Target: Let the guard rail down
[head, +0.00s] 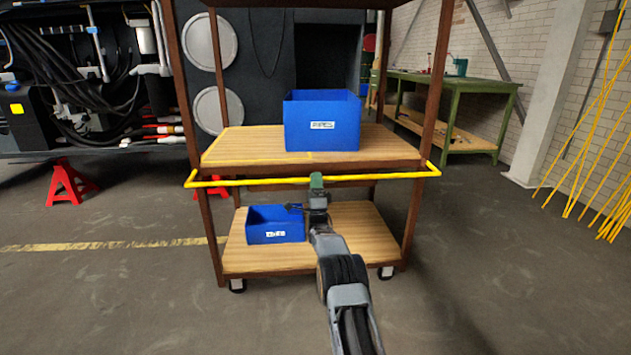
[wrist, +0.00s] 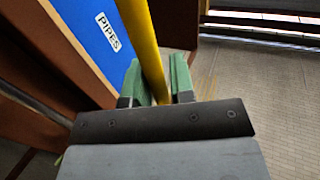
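The guard rail (head: 255,182) is a yellow bar across the front of a brown-framed cart, just below the front edge of its upper shelf. Its ends bend back toward the cart's side posts. My gripper (head: 317,184) is at the middle of the rail. The fingertips' far side is hidden.
A blue bin (head: 310,133) stands on the cart's upper shelf (head: 240,150). A smaller blue bin (head: 262,232) stands on the lower shelf (head: 345,240). A green workbench (head: 470,85) is behind to the right, and yellow rods (head: 600,140) lean at far right. Floor in front is clear.

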